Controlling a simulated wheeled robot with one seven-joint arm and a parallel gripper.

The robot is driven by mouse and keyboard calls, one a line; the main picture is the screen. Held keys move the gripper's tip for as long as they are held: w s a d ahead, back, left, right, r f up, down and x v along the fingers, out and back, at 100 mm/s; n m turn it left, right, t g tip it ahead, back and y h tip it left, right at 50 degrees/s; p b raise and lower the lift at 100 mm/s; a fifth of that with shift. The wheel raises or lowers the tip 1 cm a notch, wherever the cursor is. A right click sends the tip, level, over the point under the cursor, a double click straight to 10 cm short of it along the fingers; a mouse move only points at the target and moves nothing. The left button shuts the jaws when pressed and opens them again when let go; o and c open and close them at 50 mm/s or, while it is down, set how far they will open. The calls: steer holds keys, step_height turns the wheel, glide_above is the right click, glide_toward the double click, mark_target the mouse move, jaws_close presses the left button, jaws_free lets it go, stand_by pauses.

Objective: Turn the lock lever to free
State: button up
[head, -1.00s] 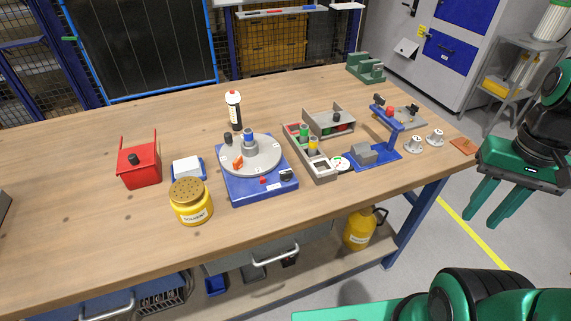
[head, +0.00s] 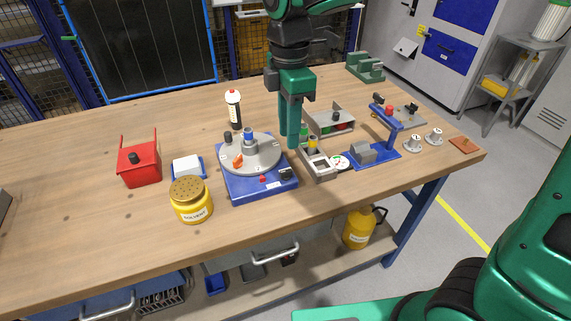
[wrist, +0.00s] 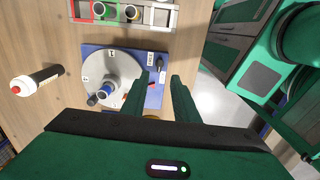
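The rotary jig has a blue base (head: 232,186) and a round grey turntable (head: 266,158). In the wrist view the turntable (wrist: 100,66) lies left of my fingers. A small red part (head: 263,180) sits on the base's front edge and a black part (head: 287,174) at its front right corner. I cannot tell for certain which is the lock lever. The black part also shows in the wrist view (wrist: 162,58). A blue-topped cylinder (head: 248,134) and an orange piece (head: 238,160) are on the turntable. My gripper (head: 292,142) is open and empty, above the jig's right side, its fingers (wrist: 162,92) apart.
A grey parts tray (head: 322,172) with colored cylinders stands close right of the jig. The bench front is clear.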

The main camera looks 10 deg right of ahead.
mark_target(286, 171)
steer(key=f, duration=1.1)
steer(key=shift+a, duration=0.3)
steer(key=shift+r, duration=0.1)
jaws_close()
